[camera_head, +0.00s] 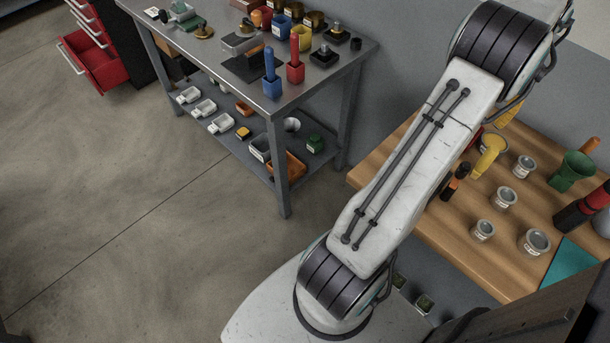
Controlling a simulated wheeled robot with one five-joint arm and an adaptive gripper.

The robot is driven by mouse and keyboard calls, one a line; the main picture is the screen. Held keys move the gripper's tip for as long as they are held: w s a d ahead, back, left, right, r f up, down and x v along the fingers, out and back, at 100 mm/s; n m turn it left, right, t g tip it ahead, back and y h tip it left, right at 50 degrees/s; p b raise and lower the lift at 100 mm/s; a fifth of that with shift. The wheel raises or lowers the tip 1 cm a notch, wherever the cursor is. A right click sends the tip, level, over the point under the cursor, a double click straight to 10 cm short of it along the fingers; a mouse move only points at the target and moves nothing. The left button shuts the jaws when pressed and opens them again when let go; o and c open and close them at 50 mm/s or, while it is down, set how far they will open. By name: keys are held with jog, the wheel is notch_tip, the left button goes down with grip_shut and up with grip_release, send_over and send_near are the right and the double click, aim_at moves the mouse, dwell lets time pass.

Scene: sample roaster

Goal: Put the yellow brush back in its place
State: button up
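On the wooden table, a yellow object (490,152) with a rounded top stands just right of my arm. Another yellow piece (508,112) shows behind it, partly hidden by my arm. I cannot tell which of them is the yellow brush. On the metal bench, a blue handle (269,62) stands in a blue square holder (272,87), and a red handle (294,50) stands in a red square holder (295,72). A yellow container (301,40) stands just behind the red holder. My gripper is outside the picture; my arm runs up past the top edge.
The metal bench (215,75) has a lower shelf with white trays and an orange bin (287,168). The wooden table (445,225) holds several small tins, a green cup (572,170) and a teal mat (572,265). A red drawer cabinet (92,60) has open drawers. Floor at left is clear.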

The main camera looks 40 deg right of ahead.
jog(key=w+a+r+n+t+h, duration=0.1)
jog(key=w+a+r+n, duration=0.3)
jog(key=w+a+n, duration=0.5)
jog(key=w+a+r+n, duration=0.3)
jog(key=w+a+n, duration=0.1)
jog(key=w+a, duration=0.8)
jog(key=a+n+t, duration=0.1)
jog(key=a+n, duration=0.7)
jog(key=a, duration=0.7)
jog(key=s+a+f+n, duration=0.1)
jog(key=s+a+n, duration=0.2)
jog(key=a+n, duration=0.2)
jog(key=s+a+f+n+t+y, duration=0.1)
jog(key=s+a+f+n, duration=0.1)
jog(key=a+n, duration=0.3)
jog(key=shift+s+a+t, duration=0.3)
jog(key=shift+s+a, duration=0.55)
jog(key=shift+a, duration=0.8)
